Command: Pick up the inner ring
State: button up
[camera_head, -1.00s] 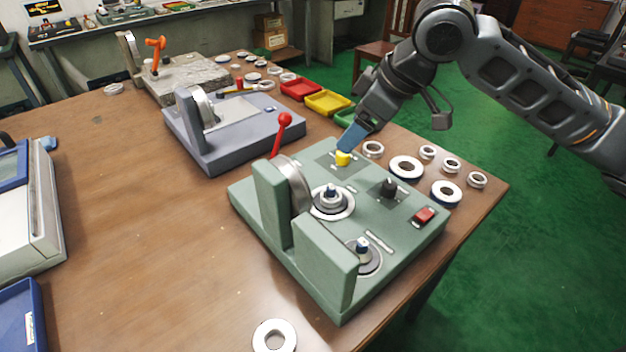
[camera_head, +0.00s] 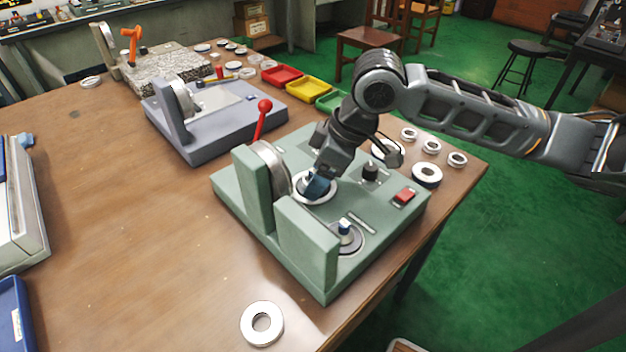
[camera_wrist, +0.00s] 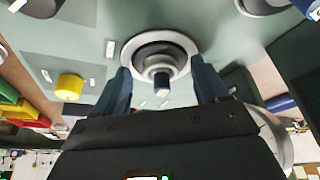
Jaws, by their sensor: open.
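My gripper (camera_head: 317,188) is over the round seat on the green machine (camera_head: 385,228). In the wrist view its two blue fingers (camera_wrist: 161,68) are apart, one on each side of a post with a blue tip (camera_wrist: 162,84). A small stepped metal ring (camera_wrist: 160,67) sits around that post, inside a wider pale ring (camera_wrist: 184,40); it appears to be the inner ring. Nothing is visibly gripped, and I cannot tell whether the fingers touch the ring. In the head view the gripper hides the post and small ring.
A black knob (camera_head: 370,173) and red switch (camera_head: 404,195) lie right. Several loose rings are on the table (camera_head: 110,200); its left-middle is clear.

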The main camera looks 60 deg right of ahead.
jog(key=c, duration=1.2)
